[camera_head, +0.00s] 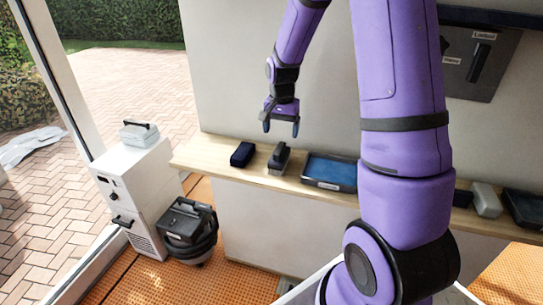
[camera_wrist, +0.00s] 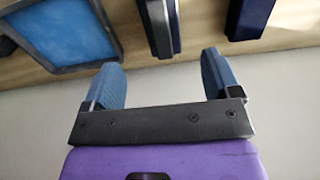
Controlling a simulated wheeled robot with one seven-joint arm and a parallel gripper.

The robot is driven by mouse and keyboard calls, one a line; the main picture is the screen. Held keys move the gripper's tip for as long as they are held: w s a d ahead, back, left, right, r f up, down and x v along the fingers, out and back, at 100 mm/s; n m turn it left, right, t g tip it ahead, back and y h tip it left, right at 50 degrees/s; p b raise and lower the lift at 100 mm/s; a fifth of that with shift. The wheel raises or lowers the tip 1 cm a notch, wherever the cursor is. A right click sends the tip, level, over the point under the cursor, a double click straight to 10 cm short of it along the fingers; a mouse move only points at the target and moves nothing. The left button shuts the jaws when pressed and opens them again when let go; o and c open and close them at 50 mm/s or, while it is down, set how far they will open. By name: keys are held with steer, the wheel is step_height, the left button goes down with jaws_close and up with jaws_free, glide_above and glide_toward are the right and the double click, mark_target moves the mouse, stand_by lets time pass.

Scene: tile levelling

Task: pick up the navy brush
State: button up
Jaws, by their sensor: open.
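A dark navy block (camera_head: 242,154), which looks like the navy brush, lies on the wooden shelf near its left end. In the wrist view the navy block (camera_wrist: 250,18) is at the top right, partly cut off by the frame edge. My gripper (camera_head: 281,126) is open and empty, above the shelf and apart from everything. In the wrist view my gripper (camera_wrist: 162,65) has its gap facing a grey tool with a dark handle, and the navy block lies beyond the right finger.
The grey tool (camera_head: 279,158) sits just right of the navy block. A blue-filled tray (camera_head: 330,184) is further right on the shelf (camera_head: 205,158). More dark and grey items (camera_head: 487,200) lie past my arm. A white cabinet (camera_head: 135,190) and dark bucket (camera_head: 190,225) stand left.

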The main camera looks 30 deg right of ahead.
mark_target(280, 148)
step_height(280, 148, down, 10)
steer(key=shift+a+r, duration=0.1)
steer(key=c, duration=1.1)
steer(key=shift+r, duration=0.15)
